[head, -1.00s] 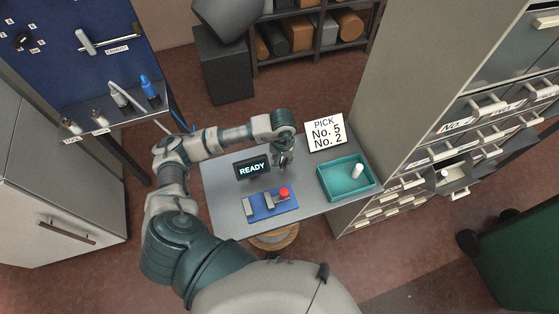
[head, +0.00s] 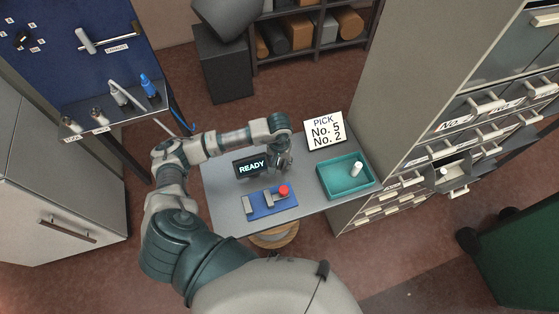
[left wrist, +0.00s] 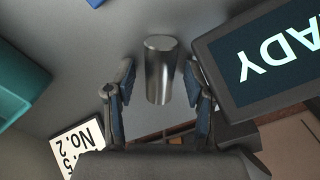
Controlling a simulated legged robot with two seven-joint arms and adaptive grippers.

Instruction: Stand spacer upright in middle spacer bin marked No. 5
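A grey metal cylinder, seemingly a spacer (left wrist: 161,72), shows in the left wrist view between the fingers of my left gripper (left wrist: 160,82). Gaps show on both sides of it, so the fingers are open around it. In the head view my left gripper (head: 281,168) is low over the bench, beside the READY display; the cylinder there is hidden. Another pale cylinder (head: 356,169) stands in the teal tray (head: 326,184). An open drawer (head: 460,188) at the right cabinet holds a small pale cylinder (head: 444,171). I cannot read a No. 5 on it. My right gripper is out of view.
The grey bench (head: 225,205) carries the READY display (head: 251,167), a blue fixture with a red button (head: 284,190), and a sign reading "PICK No. 5 No. 2" (head: 325,131). The drawer cabinet (head: 400,90) rises at the right. A green object (head: 520,250) stands lower right.

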